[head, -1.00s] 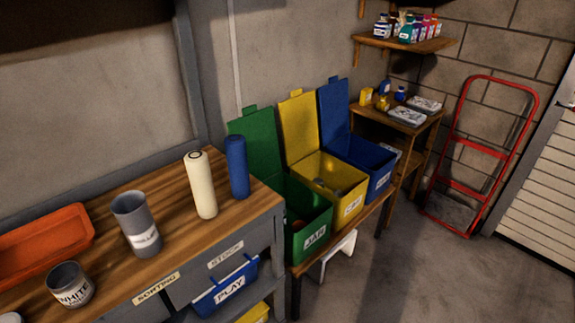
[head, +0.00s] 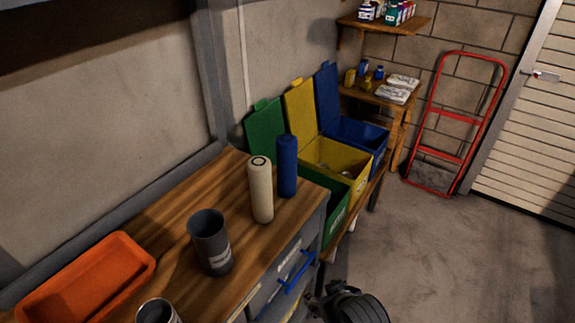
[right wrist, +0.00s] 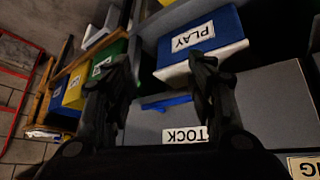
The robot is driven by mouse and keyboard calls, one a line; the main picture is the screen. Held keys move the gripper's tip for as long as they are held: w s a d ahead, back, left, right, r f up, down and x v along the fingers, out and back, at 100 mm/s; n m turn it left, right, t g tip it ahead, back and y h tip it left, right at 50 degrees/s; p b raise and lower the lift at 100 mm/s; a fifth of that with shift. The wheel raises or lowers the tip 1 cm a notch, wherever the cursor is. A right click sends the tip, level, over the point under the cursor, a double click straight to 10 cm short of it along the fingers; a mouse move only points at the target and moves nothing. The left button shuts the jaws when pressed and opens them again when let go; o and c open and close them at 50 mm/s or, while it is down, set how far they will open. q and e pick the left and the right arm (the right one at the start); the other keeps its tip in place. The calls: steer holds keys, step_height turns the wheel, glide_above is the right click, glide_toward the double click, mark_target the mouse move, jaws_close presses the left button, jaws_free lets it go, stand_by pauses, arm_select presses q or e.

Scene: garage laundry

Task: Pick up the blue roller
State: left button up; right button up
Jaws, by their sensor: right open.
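The blue roller (head: 287,166) stands upright near the right end of the wooden workbench in the head view. A cream roller (head: 261,190) stands upright just to its left and nearer to me. My right gripper (head: 340,298) shows at the bottom of the head view, below and in front of the bench, apart from the roller. In the right wrist view its two dark fingers (right wrist: 160,78) are spread with nothing between them. They face the grey drawer front and a blue PLAY bin (right wrist: 205,42). The blue roller is not seen in the wrist view. My left gripper is not seen.
A grey cup (head: 210,243) and an orange tray (head: 88,283) stand on the bench (head: 180,207). A labelled can (head: 157,312) is at the bottom edge. Green, yellow (head: 357,188) and blue lidded bins stand beyond the bench. A red hand truck (head: 450,120) leans at the back wall. The floor at right is clear.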

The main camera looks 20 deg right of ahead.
steer(key=w+r+t, duration=0.2)
steer(key=w+r, duration=0.1)
steer(key=r, duration=0.5)
steer(key=m+t, duration=0.1)
steer(key=t, duration=0.8)
glide_toward(290, 147)
steer(key=w, duration=0.2)
steer(key=w+f, duration=0.1)
steer(key=w, duration=0.2)
steer(key=shift+w+d+f, duration=0.15)
steer(key=shift+w+f, duration=0.1)
steer(key=shift+w+r+p, duration=0.3)
steer(key=shift+w+r, duration=0.45)
steer(key=shift+w, duration=0.1)
steer(key=w, duration=0.3)
steer(key=shift+w+p, duration=0.2)
steer(key=shift+p, duration=0.15)
steer(key=shift+w, duration=0.8)
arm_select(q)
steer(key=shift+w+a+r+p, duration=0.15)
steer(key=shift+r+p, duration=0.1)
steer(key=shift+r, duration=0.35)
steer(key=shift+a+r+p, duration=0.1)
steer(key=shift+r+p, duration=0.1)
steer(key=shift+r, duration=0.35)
arm_select(e)
steer(key=w, duration=0.4)
steer(key=shift+w+f, duration=0.1)
steer(key=shift+w, duration=0.25)
